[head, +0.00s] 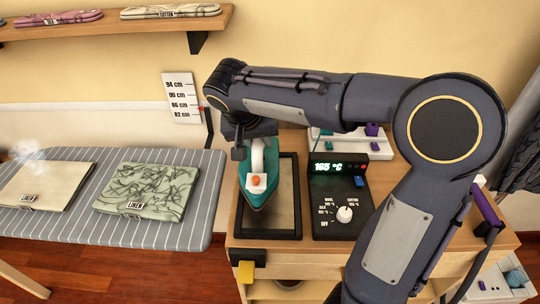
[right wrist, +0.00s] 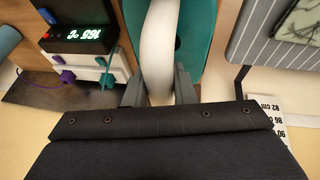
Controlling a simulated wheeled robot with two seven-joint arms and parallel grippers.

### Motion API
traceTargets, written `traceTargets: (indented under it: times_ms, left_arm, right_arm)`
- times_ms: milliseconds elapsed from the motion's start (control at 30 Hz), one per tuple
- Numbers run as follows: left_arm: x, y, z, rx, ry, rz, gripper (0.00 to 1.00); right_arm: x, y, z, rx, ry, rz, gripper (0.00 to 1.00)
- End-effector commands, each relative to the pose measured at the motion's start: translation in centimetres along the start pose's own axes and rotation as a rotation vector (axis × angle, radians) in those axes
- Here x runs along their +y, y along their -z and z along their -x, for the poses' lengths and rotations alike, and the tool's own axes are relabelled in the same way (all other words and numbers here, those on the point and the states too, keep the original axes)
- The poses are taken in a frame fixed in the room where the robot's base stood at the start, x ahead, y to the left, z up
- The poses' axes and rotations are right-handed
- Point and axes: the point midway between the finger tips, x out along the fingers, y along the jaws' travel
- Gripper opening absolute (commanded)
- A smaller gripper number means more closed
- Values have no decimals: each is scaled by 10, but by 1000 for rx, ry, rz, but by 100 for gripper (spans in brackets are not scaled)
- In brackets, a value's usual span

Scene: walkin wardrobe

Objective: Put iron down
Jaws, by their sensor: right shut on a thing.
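The iron (head: 261,184) has a teal body, a white handle and an orange button. It is over the left part of a dark-framed rest plate (head: 287,205) on the wooden cabinet, tip toward me. Whether its sole touches the plate cannot be told. My right gripper (head: 258,138) is above the iron, shut on its handle. In the right wrist view the fingers of my right gripper (right wrist: 160,92) are either side of the white handle (right wrist: 158,45). My left gripper is not in view.
A control box (head: 340,196) reading 165 °C, with a dial, stands right of the plate. The striped ironing board (head: 100,225) at left bears a cream folded cloth (head: 45,185) and a green patterned one (head: 152,190). A height scale (head: 181,97) hangs on the wall. A shelf runs above.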

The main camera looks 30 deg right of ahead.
Motion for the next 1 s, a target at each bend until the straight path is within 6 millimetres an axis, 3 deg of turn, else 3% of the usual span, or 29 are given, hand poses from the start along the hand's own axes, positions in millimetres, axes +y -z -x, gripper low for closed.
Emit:
traceTargets:
  times_ms: [133, 467, 667, 1000]
  left_arm:
    - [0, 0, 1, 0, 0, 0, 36]
    - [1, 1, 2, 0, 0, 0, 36]
    - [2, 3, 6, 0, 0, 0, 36]
    - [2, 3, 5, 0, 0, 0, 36]
  right_arm:
    - [10, 1, -20, 3, 1, -3, 0]
    - [20, 0, -44, 3, 1, -3, 0]
    - [14, -9, -65, 3, 1, 1, 0]
    - [12, -10, -70, 5, 3, -3, 0]
